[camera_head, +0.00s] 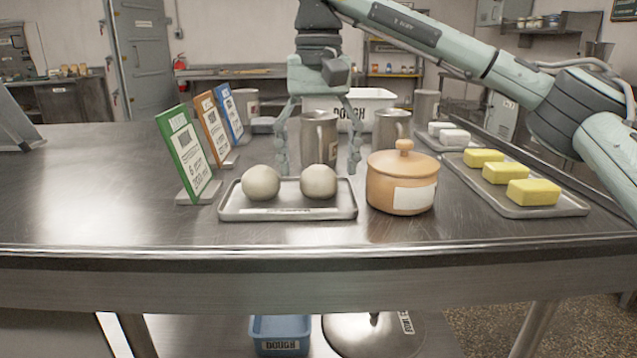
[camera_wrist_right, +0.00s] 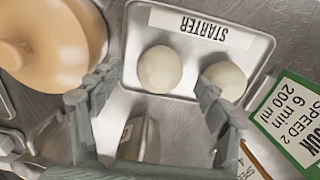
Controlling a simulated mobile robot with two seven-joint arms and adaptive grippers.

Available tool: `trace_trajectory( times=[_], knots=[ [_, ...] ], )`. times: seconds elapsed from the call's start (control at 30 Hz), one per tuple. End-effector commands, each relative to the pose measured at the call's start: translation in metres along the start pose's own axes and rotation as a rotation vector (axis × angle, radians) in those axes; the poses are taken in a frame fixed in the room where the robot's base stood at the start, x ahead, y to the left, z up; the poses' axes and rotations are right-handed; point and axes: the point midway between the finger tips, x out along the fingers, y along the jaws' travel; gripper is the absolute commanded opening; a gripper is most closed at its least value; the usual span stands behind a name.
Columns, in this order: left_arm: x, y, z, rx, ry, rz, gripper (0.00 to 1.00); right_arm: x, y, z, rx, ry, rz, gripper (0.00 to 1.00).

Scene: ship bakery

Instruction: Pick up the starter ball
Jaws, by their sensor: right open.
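Two pale starter balls sit side by side on a small metal tray (camera_head: 287,211), the left ball (camera_head: 261,183) and the right ball (camera_head: 319,181). The wrist view shows the tray's STARTER label (camera_wrist_right: 188,25). My right gripper (camera_head: 318,163) points down with fingers spread, above and behind the tray, empty. In the wrist view the right gripper (camera_wrist_right: 140,92) has one fingertip overlapping the left ball (camera_wrist_right: 222,80); I cannot tell whether they touch. The right ball (camera_wrist_right: 160,69) shows between the fingers. My left gripper is not in view.
A lidded tan pot (camera_head: 400,190) stands close right of the tray. Green (camera_head: 190,155), orange (camera_head: 213,128) and blue cards stand left. Metal jugs (camera_head: 320,135) stand behind the gripper. A tray of yellow blocks (camera_head: 560,207) lies right.

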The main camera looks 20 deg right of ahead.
Motion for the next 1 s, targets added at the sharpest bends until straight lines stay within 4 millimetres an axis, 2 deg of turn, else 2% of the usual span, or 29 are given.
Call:
trace_trajectory(
  times=[0.03,0.13,0.37,0.8,1.0],
  knots=[
    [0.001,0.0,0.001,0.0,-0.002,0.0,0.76,0.009,0.001,0.0,0.0,-0.002,0.002,0.76],
    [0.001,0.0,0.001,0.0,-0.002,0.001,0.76,0.019,0.001,0.0,0.001,0.0,0.0,0.76],
    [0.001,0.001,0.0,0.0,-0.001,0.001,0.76,0.021,0.0,0.0,0.001,0.0,-0.001,0.76],
    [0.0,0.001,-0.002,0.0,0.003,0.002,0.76,0.021,0.0,0.0,0.0,0.0,-0.001,0.21],
    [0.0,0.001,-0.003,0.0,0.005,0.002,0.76,0.021,0.0,0.0,0.0,0.001,-0.001,0.2]
  ],
)
